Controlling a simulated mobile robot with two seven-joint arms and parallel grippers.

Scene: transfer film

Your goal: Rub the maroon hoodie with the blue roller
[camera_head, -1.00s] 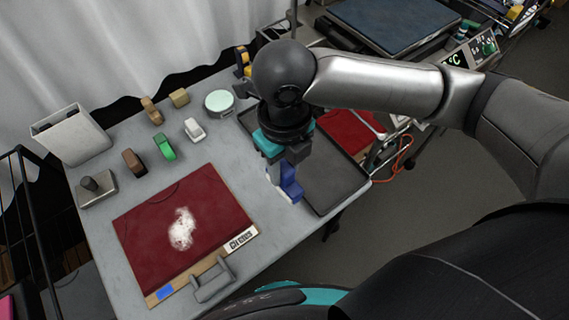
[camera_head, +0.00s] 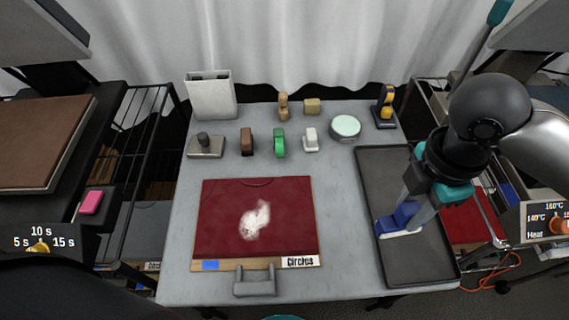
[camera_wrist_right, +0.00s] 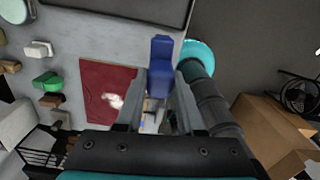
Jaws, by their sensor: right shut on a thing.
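The maroon hoodie (camera_head: 220,205) lies flat on a wooden board with a grip and a "Circles" label, at the middle of the table. A white fuzzy patch (camera_head: 255,220) lies on it. My right gripper (camera_head: 412,208) is shut on the blue roller (camera_head: 402,217), at the dark tray right of the hoodie. I cannot tell whether the roller touches the tray. In the right wrist view the roller (camera_wrist_right: 160,65) sits between the fingers of the gripper (camera_wrist_right: 160,95), and part of the hoodie (camera_wrist_right: 100,80) shows to the left. My left gripper is not in view.
Along the table's back are a white bin (camera_head: 211,98), a grey block with a knob (camera_head: 206,147), brown (camera_head: 246,142), green (camera_head: 279,143) and white (camera_head: 310,140) items, and a pale round tin (camera_head: 345,127). The dark tray (camera_head: 385,170) fills the table's right side.

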